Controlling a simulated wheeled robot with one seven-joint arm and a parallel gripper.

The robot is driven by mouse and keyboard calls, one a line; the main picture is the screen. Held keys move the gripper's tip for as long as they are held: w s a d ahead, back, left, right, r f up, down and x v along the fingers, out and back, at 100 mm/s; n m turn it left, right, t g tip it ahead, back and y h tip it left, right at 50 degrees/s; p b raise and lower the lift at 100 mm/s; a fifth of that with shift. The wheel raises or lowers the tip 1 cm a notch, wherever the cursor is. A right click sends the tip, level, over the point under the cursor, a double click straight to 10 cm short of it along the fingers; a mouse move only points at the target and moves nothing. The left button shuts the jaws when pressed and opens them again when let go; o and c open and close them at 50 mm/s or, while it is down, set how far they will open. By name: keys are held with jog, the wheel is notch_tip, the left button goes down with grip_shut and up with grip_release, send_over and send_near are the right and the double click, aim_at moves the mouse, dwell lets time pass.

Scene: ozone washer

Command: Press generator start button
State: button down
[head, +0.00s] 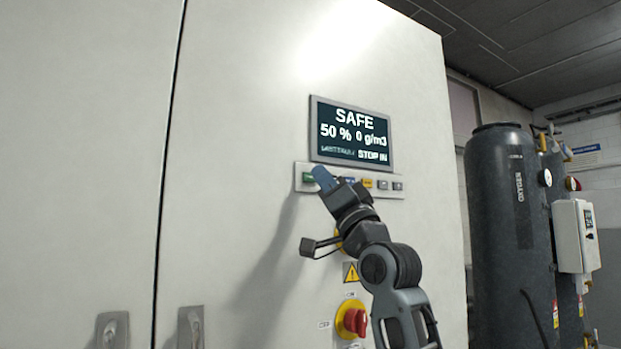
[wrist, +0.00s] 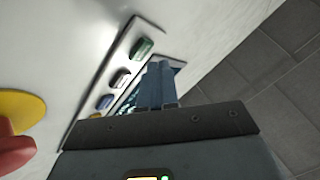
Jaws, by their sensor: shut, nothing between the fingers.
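The control panel strip (head: 300,187) on the white cabinet carries a row of buttons under the screen. A green button (head: 308,177) is at its left end, and it shows in the wrist view (wrist: 142,47) at the upper end of the strip. My gripper (head: 322,174) is shut and empty, with its blue fingertips just right of the green button in the head view. In the wrist view my fingertips (wrist: 160,66) lie below and right of that button. I cannot tell whether they touch the panel. My gripper hides part of the strip; button labels are unreadable.
The screen (head: 350,135) above the strip reads "SAFE", "50 %", "0 g/m3" and "STOP IN". A red knob on a yellow base (head: 352,320) and a warning sign (head: 351,272) are below. A dark tank (head: 505,220) stands at the right.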

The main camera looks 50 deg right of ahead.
jog(key=shift+w, duration=0.1)
dwell(0.3)
jog(key=shift+w+d, duration=0.15)
jog(key=shift+w, duration=0.15)
jog(key=shift+w+d, duration=0.1)
jog(key=shift+w, duration=0.25)
dwell(0.7)
jog(key=shift+s, duration=0.15)
jog(key=shift+s+a, duration=0.25)
jog(key=shift+s, duration=0.35)
jog(key=s, duration=0.2)
jog(key=s+a, duration=0.1)
jog(key=s, duration=0.1)
jog(key=shift+s+a, duration=0.15)
jog(key=shift+s, duration=0.25)
dwell(0.9)
